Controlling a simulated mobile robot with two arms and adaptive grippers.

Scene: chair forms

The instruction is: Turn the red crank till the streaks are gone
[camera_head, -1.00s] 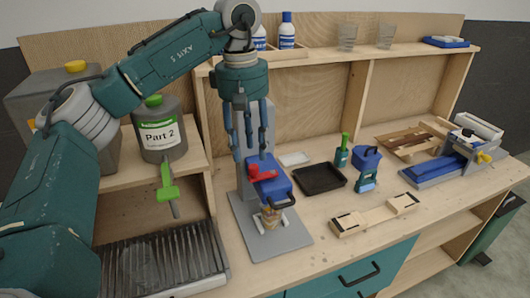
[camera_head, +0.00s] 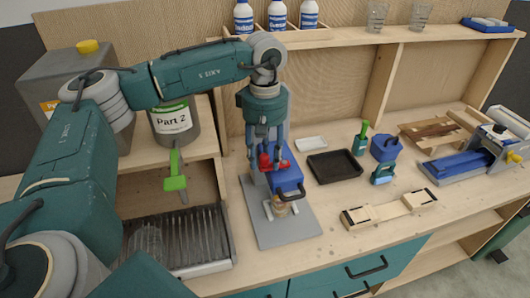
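The red crank (camera_head: 265,162) sits on top of the blue head (camera_head: 288,180) of a small stand with a grey base plate (camera_head: 288,232). My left gripper (camera_head: 268,160) points down right at the crank, its fingers on either side of the red part. I cannot tell whether they press on it. A small cup (camera_head: 281,207) with amber and pale contents stands under the blue head. It is too small to make out streaks. My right gripper is not in view.
A green-handled can marked "Part 2" (camera_head: 171,119) stands on the left shelf above a ribbed grate (camera_head: 180,238). A black tray (camera_head: 335,167), blue tub (camera_head: 385,147) and wooden fixture (camera_head: 388,210) lie right of the stand. Bottles (camera_head: 277,15) stand on the top shelf.

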